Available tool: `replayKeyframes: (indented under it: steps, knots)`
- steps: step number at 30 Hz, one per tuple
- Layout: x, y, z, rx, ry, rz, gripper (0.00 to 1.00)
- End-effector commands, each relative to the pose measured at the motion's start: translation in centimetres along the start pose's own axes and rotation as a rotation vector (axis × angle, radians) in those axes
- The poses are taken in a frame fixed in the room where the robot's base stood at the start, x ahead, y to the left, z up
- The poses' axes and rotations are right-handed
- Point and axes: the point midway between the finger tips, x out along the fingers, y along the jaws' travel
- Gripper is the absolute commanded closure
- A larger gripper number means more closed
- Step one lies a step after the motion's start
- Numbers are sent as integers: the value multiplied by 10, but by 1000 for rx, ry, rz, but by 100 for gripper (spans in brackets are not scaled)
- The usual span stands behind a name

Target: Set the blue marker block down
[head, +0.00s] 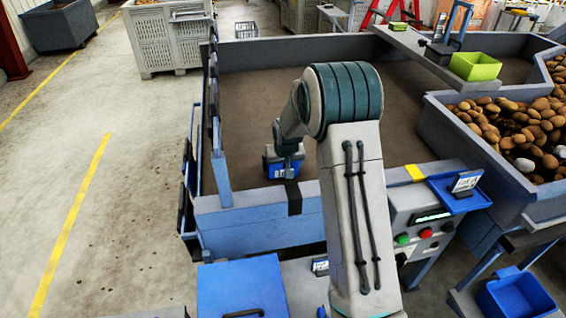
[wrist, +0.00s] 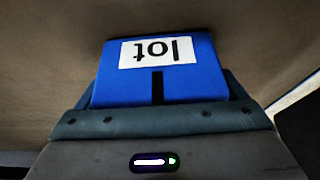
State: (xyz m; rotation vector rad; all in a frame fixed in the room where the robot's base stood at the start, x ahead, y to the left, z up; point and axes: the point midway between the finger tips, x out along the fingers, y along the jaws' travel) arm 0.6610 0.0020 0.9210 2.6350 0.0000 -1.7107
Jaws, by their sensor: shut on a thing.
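The blue marker block (head: 275,170) is at my gripper (head: 284,157), over the near left part of the brown bed in the head view. In the wrist view the blue block (wrist: 195,82) fills the middle, with a white label reading "lot" upside down. My gripper (wrist: 155,122) is shut on it. The brown bed (head: 240,110) is bare around the block. I cannot tell whether the block touches the bed. My arm hides part of the bed to the right.
A grey-blue wall (head: 215,150) edges the bed on the left, with a near rim (head: 240,210) in front. A control panel (head: 425,220) and a blue tray (head: 465,195) with a card stand right. Potatoes (head: 515,125) fill a bin beyond. A green bin (head: 474,66) sits on a ledge.

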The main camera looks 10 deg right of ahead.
Motion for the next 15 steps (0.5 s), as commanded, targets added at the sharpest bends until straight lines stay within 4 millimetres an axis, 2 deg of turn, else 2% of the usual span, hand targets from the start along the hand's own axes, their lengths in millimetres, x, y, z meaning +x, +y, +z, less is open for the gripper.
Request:
replayKeyframes:
  steps: [12, 13, 15]
  knots:
    - [7, 0, 3, 0, 3, 0, 39]
    - [6, 0, 2, 0, 2, 0, 4]
    - [6, 0, 2, 0, 2, 0, 0]
